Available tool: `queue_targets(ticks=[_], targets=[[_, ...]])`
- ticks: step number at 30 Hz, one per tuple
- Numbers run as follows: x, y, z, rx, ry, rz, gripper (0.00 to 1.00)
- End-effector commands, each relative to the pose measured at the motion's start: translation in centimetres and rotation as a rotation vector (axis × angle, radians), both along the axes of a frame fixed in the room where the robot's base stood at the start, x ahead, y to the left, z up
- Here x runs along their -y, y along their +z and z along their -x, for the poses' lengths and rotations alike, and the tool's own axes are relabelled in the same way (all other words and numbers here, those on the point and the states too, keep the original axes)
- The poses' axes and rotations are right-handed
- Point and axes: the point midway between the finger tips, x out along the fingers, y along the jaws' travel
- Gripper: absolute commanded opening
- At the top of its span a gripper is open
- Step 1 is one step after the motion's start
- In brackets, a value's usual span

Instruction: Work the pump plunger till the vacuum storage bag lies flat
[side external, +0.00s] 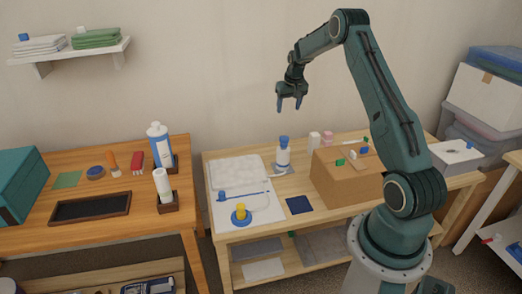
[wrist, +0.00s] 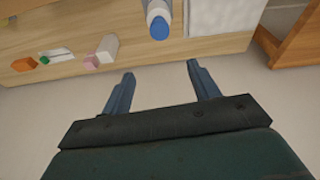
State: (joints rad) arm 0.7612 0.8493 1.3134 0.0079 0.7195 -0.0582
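The vacuum storage bag (side external: 237,172) is a white, puffy, quilted-looking block lying on the middle table; part of it also shows in the wrist view (wrist: 226,14). What looks like the pump (side external: 283,156) is an upright white cylinder with a blue top, just right of the bag; its blue top faces the camera in the wrist view (wrist: 159,28). A pale hose seems to run near its foot. My gripper (side external: 290,106) is well above the table, pointing down, apart from everything. In the wrist view my gripper (wrist: 160,72) has its fingers spread with nothing between them.
A blue-and-yellow round piece (side external: 241,215) and a blue rod (side external: 240,195) lie on a white sheet before the bag. A cardboard box (side external: 345,180) with small items stands right of the pump. A dark blue square (side external: 299,205) lies between. The left desk (side external: 120,222) holds bottles and a tray.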

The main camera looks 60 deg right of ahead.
Motion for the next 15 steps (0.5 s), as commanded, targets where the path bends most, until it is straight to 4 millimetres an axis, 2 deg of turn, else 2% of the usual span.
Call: queue_targets(ticks=[15], targets=[[1.8,-1.3,-2.0,-0.198,0.537,-0.076,0.6]])
